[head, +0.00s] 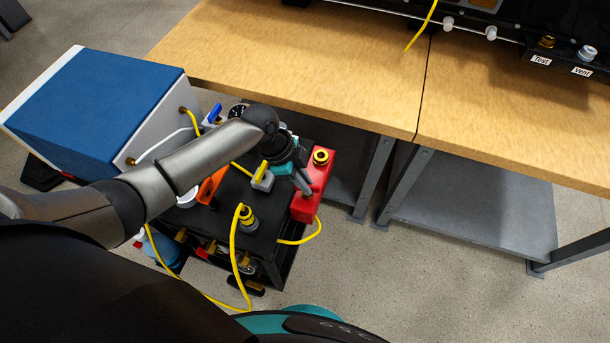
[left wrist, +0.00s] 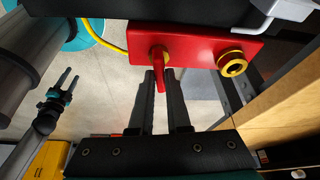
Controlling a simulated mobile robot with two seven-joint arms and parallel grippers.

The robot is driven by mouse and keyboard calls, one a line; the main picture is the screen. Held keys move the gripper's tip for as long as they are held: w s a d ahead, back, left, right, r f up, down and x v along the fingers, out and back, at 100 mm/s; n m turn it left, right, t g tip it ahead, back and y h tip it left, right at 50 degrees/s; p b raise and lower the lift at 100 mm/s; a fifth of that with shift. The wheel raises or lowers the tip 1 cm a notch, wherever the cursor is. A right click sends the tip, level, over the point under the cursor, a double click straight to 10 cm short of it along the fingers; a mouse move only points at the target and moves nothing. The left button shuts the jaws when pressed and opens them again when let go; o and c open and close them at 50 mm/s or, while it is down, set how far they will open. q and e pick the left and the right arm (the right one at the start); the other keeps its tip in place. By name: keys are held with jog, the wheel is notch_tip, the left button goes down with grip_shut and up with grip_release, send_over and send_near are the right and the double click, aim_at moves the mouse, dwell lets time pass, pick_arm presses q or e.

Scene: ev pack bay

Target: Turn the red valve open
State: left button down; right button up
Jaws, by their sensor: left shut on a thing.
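A red block (head: 313,180) with a brass ring fitting (head: 320,157) stands at the right edge of the black cart. In the left wrist view the red block (left wrist: 195,45) shows the red valve handle (left wrist: 164,78) on its face, beside the brass ring (left wrist: 232,64). My left gripper (head: 304,188) reaches over the block. In the left wrist view its fingers (left wrist: 162,82) are shut on the red handle, which points toward the gripper. The handle is hidden in the head view. My right gripper (left wrist: 68,80) shows small in the left wrist view, apart from the block, with its fingers spread and empty.
The cart top (head: 262,235) carries yellow hoses (head: 236,258), an orange part (head: 211,186) and fittings. A blue-topped box (head: 95,95) is at left. A wooden bench (head: 320,70) stands behind the cart.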

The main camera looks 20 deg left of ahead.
pick_arm(q)
jog(key=n+t+p, duration=0.1)
jog(key=n+p, duration=0.2)
jog(key=n+t+y+p, duration=0.1)
jog(key=n+p, duration=0.2)
jog(key=n+t+p, duration=0.1)
jog(key=n+p, duration=0.2)
jog(key=p, duration=0.1)
jog(key=shift+s+d+r+y, duration=0.15)
jog(key=shift+s+r+y, duration=0.1)
jog(key=shift+y, duration=0.15)
jog(key=n+p, duration=0.1)
jog(key=n+y+p, duration=0.1)
jog(key=n, duration=0.1)
jog(key=shift+d+f+n+t, duration=0.1)
jog(key=shift+f+n+t, duration=0.05)
jog(key=shift+n+t, duration=0.15)
jog(key=shift+f+n+y+p, duration=0.1)
jog(key=shift+n+y+p, duration=0.6)
jog(key=shift+n, duration=0.8)
jog(key=c, duration=0.9)
grip_release()
jog(key=shift+s+p+v, duration=0.2)
jog(key=shift+p+v, duration=3.15)
jog(key=shift+v, duration=4.3)
